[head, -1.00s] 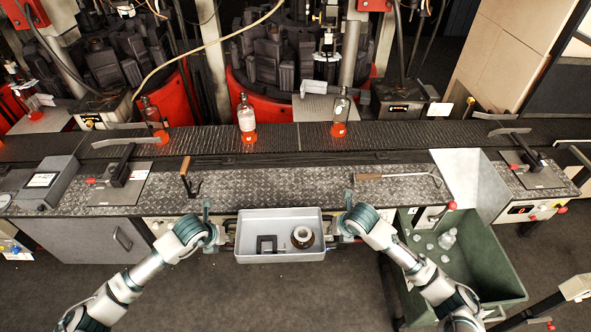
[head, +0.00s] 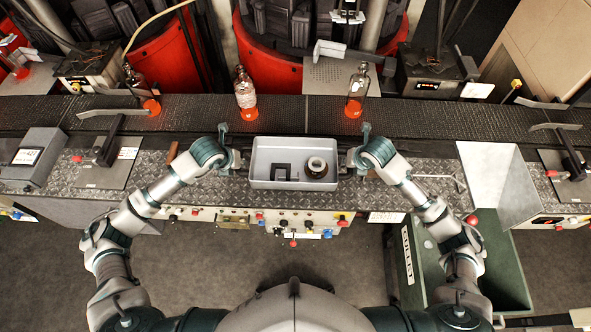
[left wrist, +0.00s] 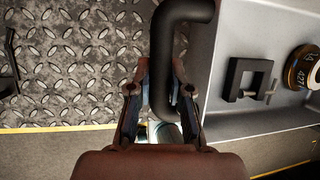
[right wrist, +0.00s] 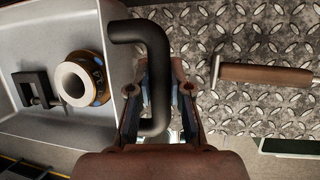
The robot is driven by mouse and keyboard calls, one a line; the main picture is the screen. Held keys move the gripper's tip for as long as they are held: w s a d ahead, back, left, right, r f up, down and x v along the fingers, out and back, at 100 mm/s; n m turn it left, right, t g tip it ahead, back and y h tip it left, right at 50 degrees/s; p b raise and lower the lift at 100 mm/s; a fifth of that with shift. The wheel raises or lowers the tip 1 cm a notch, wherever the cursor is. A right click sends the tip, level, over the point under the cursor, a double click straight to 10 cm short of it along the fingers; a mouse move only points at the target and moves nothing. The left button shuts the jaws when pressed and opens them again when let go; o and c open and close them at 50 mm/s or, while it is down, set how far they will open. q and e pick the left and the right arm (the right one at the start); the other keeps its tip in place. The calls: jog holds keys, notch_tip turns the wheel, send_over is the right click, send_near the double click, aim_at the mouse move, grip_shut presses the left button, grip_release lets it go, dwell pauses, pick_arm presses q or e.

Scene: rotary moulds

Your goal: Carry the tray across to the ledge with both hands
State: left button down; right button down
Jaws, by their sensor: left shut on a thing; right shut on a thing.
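The grey tray (head: 293,185) is level over the dark diamond-plate ledge (head: 210,197), its near side close to the ledge's front edge. I cannot tell whether it touches the plate. It carries a black clamp-like frame (head: 282,172) and a round collar (head: 317,167) with a pale opening. My left gripper (head: 234,158) is shut on the tray's left black handle, which shows in the left wrist view (left wrist: 162,85). My right gripper (head: 350,160) is shut on the right black handle, seen in the right wrist view (right wrist: 157,85).
A conveyor (head: 200,112) with several orange-based bottles, one of them here (head: 357,92), runs behind the ledge. A wooden-handled tool (right wrist: 265,74) lies right of the tray. A metal chute (head: 497,180) and green cullet bin (head: 490,270) stand at the right. A control panel (head: 250,220) fronts the ledge.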

aim_at(241, 178)
pick_arm(q)
jog(key=shift+w+a, duration=0.1)
jog(key=shift+a, duration=0.45)
pick_arm(e)
jog(key=shift+w+a, duration=0.1)
jog(key=shift+a, duration=0.1)
pick_arm(q)
jog(key=shift+f, duration=0.15)
